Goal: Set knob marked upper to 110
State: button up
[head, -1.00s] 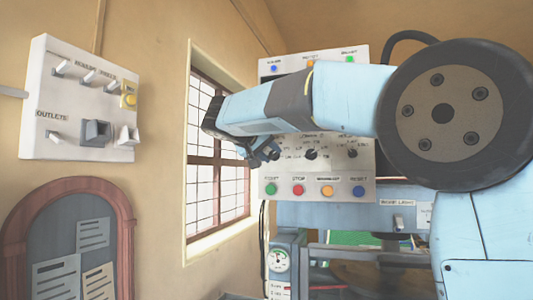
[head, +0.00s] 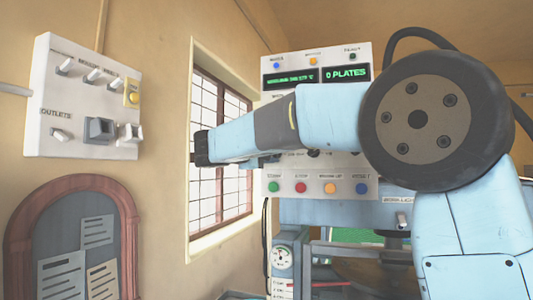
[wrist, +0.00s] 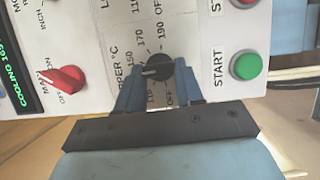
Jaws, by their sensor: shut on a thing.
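The knob marked UPPER °C (wrist: 155,67) is black and round, on the white panel, with a short white pointer line facing left in the wrist view. Marks 150, 170, 190, OFF and 110 stand around it; part of the scale is behind my fingers. My gripper (wrist: 158,82) is shut on this knob, one finger on each side. I cannot tell exactly which mark the pointer meets. In the head view the knob and my fingertips are hidden by my arm.
A red knob (wrist: 62,79) and a green START button (wrist: 246,66) flank the knob. The panel's display (head: 347,74) reads 0 PLATES. A white switch box (head: 85,95) hangs on the left wall by a barred window (head: 203,103).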

jog(key=n+t, duration=0.1)
jog(key=n, duration=0.3)
jog(key=f+n+t, duration=0.1)
jog(key=n+t, duration=0.1)
jog(key=n, duration=0.2)
jog(key=n+t, duration=0.2)
jog(key=n, duration=0.3)
jog(key=shift+d+f+y, duration=0.2)
jog(key=shift+f+y, duration=0.05)
jog(key=shift+y, duration=0.15)
jog(key=shift+n, duration=0.3)
jog(key=o, duration=1)
jog(key=shift+r, duration=0.15)
jog(key=shift+o, duration=0.2)
jog(key=shift+s, duration=0.15)
jog(key=v, duration=1.3)
jog(key=shift+s+f, duration=0.25)
jog(key=shift+a, duration=0.1)
